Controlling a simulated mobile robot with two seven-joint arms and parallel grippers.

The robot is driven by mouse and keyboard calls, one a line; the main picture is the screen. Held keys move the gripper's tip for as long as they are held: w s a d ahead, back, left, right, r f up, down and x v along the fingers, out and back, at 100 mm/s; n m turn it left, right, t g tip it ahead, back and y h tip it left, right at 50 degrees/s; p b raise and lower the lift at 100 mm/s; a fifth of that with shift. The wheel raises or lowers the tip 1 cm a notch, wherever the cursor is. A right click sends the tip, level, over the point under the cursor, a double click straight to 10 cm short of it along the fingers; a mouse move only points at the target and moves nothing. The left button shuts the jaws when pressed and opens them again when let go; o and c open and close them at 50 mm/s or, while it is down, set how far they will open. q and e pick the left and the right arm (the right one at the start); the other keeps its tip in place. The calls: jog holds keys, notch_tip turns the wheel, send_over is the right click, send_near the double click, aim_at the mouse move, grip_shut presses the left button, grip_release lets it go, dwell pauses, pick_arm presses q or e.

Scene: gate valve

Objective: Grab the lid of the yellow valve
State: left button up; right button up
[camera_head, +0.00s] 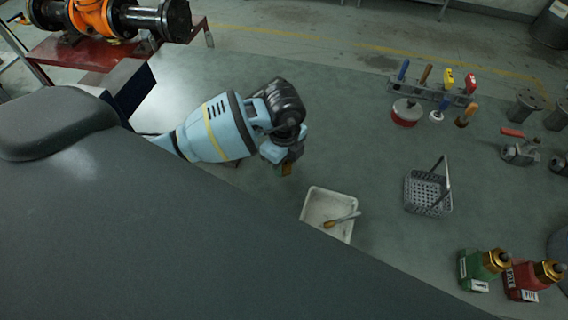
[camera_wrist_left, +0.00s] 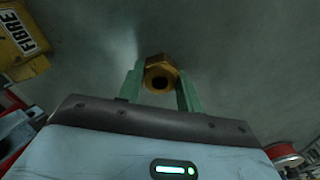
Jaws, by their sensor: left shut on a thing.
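A brass hexagonal lid (camera_wrist_left: 160,74) with a dark hole sits between the two green fingers of my left gripper (camera_wrist_left: 160,88) in the left wrist view. The fingers are shut on its sides. In the head view my left gripper (camera_head: 287,160) is above the grey surface, with a small brownish bit of the lid (camera_head: 287,170) below it. I cannot make out the yellow valve in the head view. My right gripper is not in view.
A grey basket (camera_head: 428,193), a tool rack (camera_head: 428,92), a green valve (camera_head: 476,265) and a red valve (camera_head: 520,279) stand to the right.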

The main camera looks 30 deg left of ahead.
pick_arm(q)
notch_tip(320, 180, up, 10)
jog(key=p, duration=0.1)
dwell(0.4)
